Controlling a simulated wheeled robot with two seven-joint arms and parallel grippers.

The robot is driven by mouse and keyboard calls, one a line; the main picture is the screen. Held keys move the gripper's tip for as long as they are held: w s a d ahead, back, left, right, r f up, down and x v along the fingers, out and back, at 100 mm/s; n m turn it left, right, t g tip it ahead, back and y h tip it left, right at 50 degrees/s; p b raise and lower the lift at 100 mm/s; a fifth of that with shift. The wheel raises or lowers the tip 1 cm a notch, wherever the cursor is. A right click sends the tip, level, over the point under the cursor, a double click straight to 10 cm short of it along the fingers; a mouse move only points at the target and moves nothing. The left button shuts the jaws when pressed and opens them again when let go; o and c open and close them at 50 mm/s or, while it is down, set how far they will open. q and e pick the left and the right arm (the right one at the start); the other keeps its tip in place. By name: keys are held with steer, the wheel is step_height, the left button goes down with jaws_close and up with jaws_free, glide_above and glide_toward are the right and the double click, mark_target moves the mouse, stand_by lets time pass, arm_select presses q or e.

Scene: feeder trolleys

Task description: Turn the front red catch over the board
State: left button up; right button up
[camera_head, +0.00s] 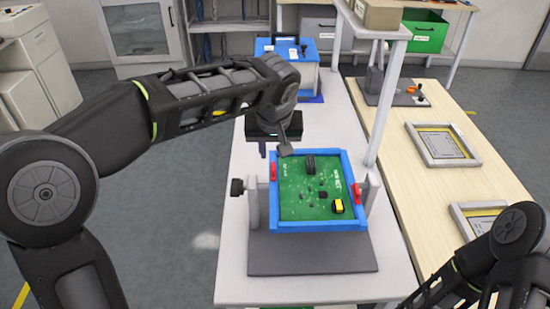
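A green circuit board (312,208) sits in a blue frame (318,226) on a stand with a grey base. One red catch (273,172) is on the left side of the frame and another red catch (357,192) is on the right side. Both look upright along the frame edges; whether either lies over the board is too small to tell. My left gripper (273,150) points down above the frame's far left corner, apart from both catches. Its fingers look spread, with nothing between them. My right arm enters at the bottom right; its gripper is out of view.
A dark knob (237,187) sticks out left of the stand. A white post (386,105) rises behind the right side. A blue box (290,66) stands at the table's far end. The wooden table (400,150) on the right holds grey-framed trays (443,163).

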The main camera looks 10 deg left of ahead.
mark_target(273, 166)
arm_select(q)
steer(key=shift+p+x, duration=0.65)
steer(key=shift+x, duration=3.4)
steer(key=shift+r, duration=0.1)
jaws_close()
